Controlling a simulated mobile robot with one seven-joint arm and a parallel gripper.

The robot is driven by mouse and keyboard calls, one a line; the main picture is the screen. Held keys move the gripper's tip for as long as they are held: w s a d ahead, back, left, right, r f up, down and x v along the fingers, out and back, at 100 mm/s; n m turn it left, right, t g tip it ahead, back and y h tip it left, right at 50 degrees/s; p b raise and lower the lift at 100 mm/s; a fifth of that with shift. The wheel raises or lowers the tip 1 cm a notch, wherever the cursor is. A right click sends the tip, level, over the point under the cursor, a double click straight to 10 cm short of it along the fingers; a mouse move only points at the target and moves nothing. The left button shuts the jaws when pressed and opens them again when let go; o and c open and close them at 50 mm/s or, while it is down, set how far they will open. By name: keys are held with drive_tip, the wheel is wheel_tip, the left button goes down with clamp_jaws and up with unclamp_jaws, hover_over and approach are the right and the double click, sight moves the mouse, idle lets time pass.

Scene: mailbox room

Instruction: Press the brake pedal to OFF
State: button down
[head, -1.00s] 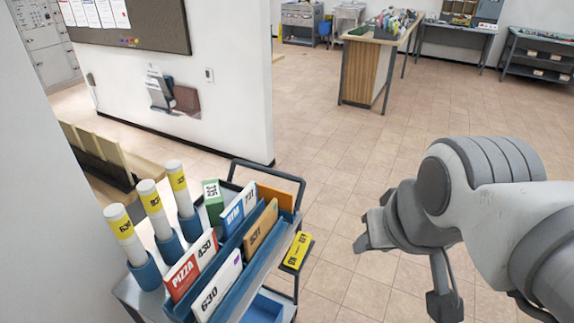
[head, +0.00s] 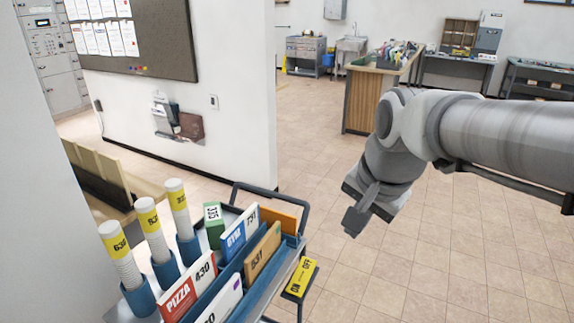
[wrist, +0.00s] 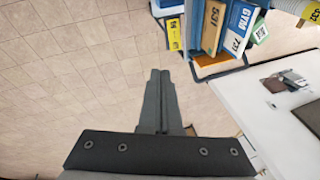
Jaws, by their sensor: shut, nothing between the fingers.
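The brake pedal (head: 301,276) is a yellow plate marked ON and OFF, on the right side of the cart at its far end in the head view. It also shows in the wrist view (wrist: 174,34), near the top, partly cut by the cart frame. My gripper (head: 355,221) is shut and empty. It hangs in the air up and to the right of the pedal in the head view, apart from it. In the wrist view its closed fingers (wrist: 160,75) point up the picture, below and left of the pedal.
The cart (head: 258,297) holds labelled parcels, such as the orange-brown 531 box (head: 262,252), and several white tubes (head: 148,222) in blue cups. A dark handle (head: 285,193) rises at its far end. A white wall (head: 235,120) stands behind it. Open tiled floor (head: 440,255) lies to the right.

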drive_tip(key=w+a+f+m+g+b, duration=0.15)
drive_tip(key=w+f+m+b, duration=0.25)
drive_tip(key=w+f+m, duration=0.55)
drive_tip(key=m+h+b, duration=0.2)
drive_tip(key=m+b, duration=0.1)
drive_tip(key=m, duration=0.3)
hover_over(308, 263)
drive_tip(key=s+a, duration=0.2)
drive_tip(key=s, duration=0.1)
wheel_tip(308, 263, down, 8)
drive_tip(key=shift+f+g, duration=0.15)
drive_tip(key=shift+g, duration=0.2)
drive_tip(key=b+x, duration=0.4)
drive_tip(key=x, duration=1)
drive_tip(key=shift+w+p, duration=0.1)
drive_tip(key=shift+p, duration=0.2)
